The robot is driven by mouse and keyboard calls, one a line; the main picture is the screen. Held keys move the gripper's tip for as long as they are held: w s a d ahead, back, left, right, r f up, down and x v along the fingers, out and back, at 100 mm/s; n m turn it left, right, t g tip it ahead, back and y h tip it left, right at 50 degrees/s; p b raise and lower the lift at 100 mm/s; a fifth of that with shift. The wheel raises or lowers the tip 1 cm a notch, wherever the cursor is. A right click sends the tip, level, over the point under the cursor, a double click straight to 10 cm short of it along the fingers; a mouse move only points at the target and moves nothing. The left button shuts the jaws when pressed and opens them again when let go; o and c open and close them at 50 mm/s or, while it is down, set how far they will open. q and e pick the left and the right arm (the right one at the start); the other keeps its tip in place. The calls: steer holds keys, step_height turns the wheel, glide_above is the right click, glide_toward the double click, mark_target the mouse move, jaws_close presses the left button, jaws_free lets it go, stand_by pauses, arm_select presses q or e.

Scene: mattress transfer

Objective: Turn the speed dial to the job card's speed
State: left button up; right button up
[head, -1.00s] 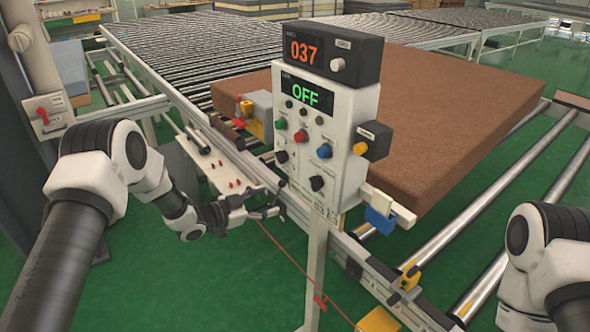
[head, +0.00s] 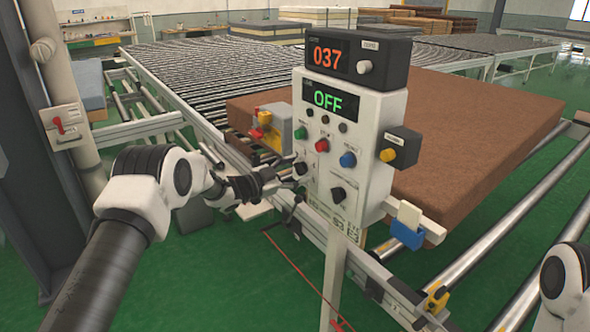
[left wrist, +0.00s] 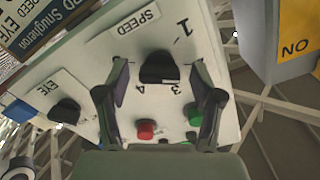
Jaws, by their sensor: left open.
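The white control box (head: 370,150) stands on a post, with an orange 037 on its top display and a green OFF below. In the left wrist view the black speed dial (left wrist: 158,68), labelled SPEED, sits between the open fingers of my left gripper (left wrist: 160,75). I cannot tell whether they touch it or where it points. The numbers 1, 3 and 4 show around it. In the head view my left gripper (head: 290,178) is at the box's lower left, by the dial (head: 300,167). A card-like plate (left wrist: 50,18) at upper left is cut off and partly readable. My right gripper is out of view.
A second black dial (left wrist: 65,110), labelled EYE, is beside the speed dial. Red (left wrist: 146,129) and green (left wrist: 195,113) buttons lie close to my fingers. A brown mattress (head: 470,130) lies on rollers behind the box. A side box with a yellow button (head: 387,155) is at right.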

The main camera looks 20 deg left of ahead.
arm_select(q)
steer(key=shift+a, duration=0.1)
steer(key=c, duration=1.1)
steer(key=shift+c, duration=0.2)
steer(key=shift+f, duration=0.1)
steer(key=shift+f+m+b, duration=0.1)
steer(key=shift+m+b, duration=0.6)
steer(key=shift+b, duration=0.4)
steer(key=shift+m+b, duration=5.3)
steer(key=shift+b, duration=0.9)
steer(key=o, duration=1.1)
